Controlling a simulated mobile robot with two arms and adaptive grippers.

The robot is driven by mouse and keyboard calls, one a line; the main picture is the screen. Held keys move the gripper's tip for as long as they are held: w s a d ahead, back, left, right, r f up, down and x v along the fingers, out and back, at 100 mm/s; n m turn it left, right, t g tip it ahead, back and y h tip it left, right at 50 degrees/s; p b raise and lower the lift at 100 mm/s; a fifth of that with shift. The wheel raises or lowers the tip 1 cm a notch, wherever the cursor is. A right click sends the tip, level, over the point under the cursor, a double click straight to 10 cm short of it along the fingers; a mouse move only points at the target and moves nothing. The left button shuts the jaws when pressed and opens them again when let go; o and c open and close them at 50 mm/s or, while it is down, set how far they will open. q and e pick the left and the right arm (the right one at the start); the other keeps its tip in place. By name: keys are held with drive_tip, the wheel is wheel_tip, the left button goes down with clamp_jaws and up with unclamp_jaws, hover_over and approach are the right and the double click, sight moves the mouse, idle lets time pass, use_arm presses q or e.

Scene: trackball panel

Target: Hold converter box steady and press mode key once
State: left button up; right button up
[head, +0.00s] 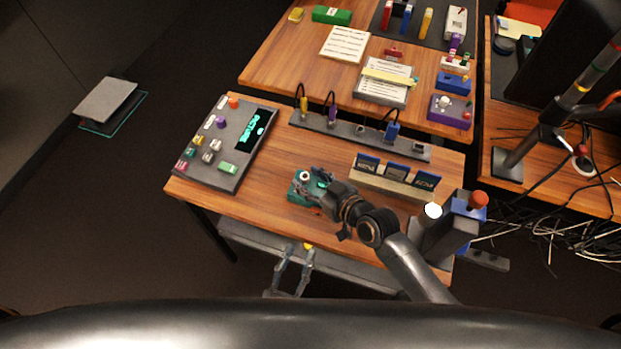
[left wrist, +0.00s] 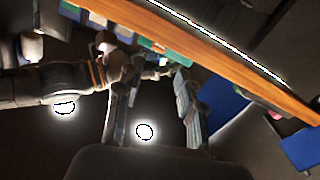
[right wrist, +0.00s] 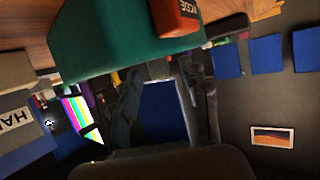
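The converter box, a small teal box (head: 297,193) with a pale round ball on top, sits near the front edge of the wooden table. In the right wrist view the box (right wrist: 120,38) fills the upper left, with an orange-red key (right wrist: 176,20) marked MODE on it. My right gripper (head: 320,180) is over the box's right side and covers part of it. Its fingers (right wrist: 163,85) are apart, just below the box in that view; contact is unclear. My left gripper (head: 297,248) is open and empty, off the table's front edge; its spread fingers (left wrist: 155,80) show in the left wrist view.
A grey control panel (head: 215,155) with coloured keys stands to the left. A grey strip with plugs (head: 345,130) lies behind, and a rack of dark cards (head: 396,180) is to the right. A blue box with a red knob (head: 466,214) is at the right corner.

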clamp_jaws()
use_arm(q)
clamp_jaws()
idle(0.9)
